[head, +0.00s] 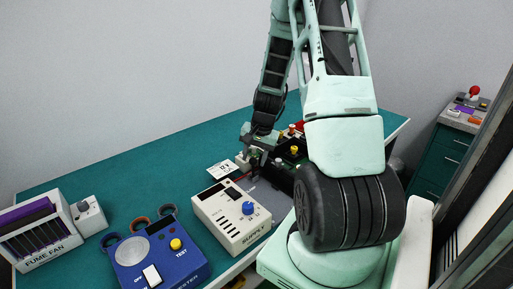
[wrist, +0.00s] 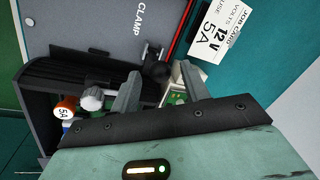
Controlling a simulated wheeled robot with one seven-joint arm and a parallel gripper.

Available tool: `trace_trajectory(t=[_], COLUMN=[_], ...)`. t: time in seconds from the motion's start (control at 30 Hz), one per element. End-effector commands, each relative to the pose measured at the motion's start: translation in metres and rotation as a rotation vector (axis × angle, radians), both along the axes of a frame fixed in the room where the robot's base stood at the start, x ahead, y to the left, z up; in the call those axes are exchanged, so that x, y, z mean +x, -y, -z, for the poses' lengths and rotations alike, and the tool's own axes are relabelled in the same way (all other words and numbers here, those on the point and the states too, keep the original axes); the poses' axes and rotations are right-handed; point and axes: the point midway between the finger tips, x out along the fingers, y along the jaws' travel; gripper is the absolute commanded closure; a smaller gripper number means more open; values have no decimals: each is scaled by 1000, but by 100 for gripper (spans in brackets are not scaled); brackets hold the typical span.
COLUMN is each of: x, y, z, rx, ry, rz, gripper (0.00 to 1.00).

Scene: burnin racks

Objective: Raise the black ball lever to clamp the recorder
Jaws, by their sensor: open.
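The black ball (wrist: 160,72) of the lever shows in the wrist view beside a grey plate marked CLAMP (wrist: 110,28). My gripper (wrist: 158,78) is open, with one finger on each side of the ball in the picture; I cannot tell if either touches it. The lever's shaft is mostly hidden. A dark ribbed unit (wrist: 85,68), which may be the recorder, lies below the plate. In the head view my gripper (head: 256,152) is low over the bench, near a black unit (head: 289,158), and its fingers are hard to make out.
A job card (wrist: 217,30) lies right of the ball. A white knob (wrist: 92,98) and an orange-white 5A piece (wrist: 65,108) sit left of my fingers. On the green bench (head: 110,180) stand a supply box (head: 231,213), a blue tester (head: 160,255) and a fume fan (head: 40,235).

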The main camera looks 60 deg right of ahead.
Motion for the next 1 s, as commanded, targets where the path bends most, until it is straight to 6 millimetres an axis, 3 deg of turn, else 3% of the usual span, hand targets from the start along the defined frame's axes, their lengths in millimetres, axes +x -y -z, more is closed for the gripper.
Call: trace_trajectory(t=[0.23, 0.7, 1.0], x=[-5, -26, -33], y=[2, 7, 9], z=[-31, -135, -167], rx=[-5, -5, -1], ry=[4, 4, 1], rz=[0, 0, 0], gripper=[54, 54, 54])
